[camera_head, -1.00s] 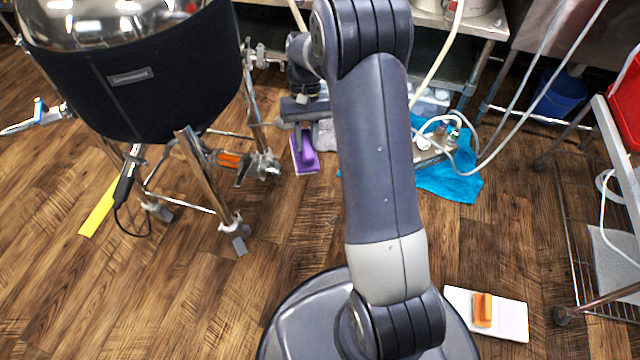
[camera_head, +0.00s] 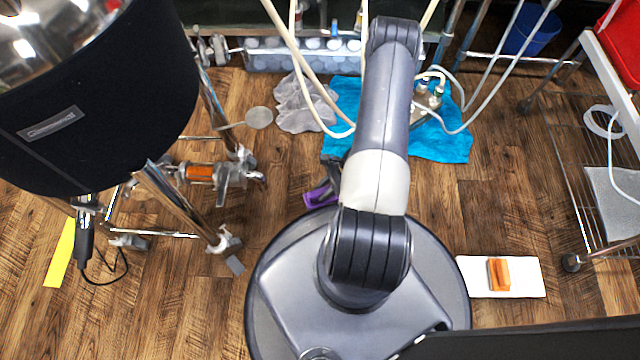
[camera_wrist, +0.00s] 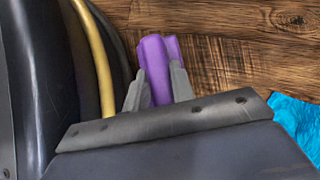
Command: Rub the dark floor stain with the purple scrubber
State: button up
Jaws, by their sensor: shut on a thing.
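The purple scrubber (camera_head: 318,196) is partly visible just beyond my round base in the head view, largely hidden by my arm and base. In the wrist view its purple handle (camera_wrist: 156,62) stands between the two grey fingers of my gripper (camera_wrist: 158,78). The gripper is shut on the handle. The scrubber's underside is hidden, so I cannot tell whether it touches the floor. I cannot make out a clear dark stain in the head view. A small dark patch (camera_wrist: 290,20) shows on the wood in the wrist view; it may be only a knot.
A black-jacketed kettle (camera_head: 95,110) on metal legs stands at left. A grey cloth (camera_head: 300,105) and a blue cloth (camera_head: 450,145) with hoses lie ahead. A white pad (camera_head: 525,277) holding an orange sponge (camera_head: 499,274) lies at right, near a wheeled rack (camera_head: 590,170).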

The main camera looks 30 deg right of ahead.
jog(key=shift+f+b, duration=1.45)
jog(key=shift+f, duration=1.15)
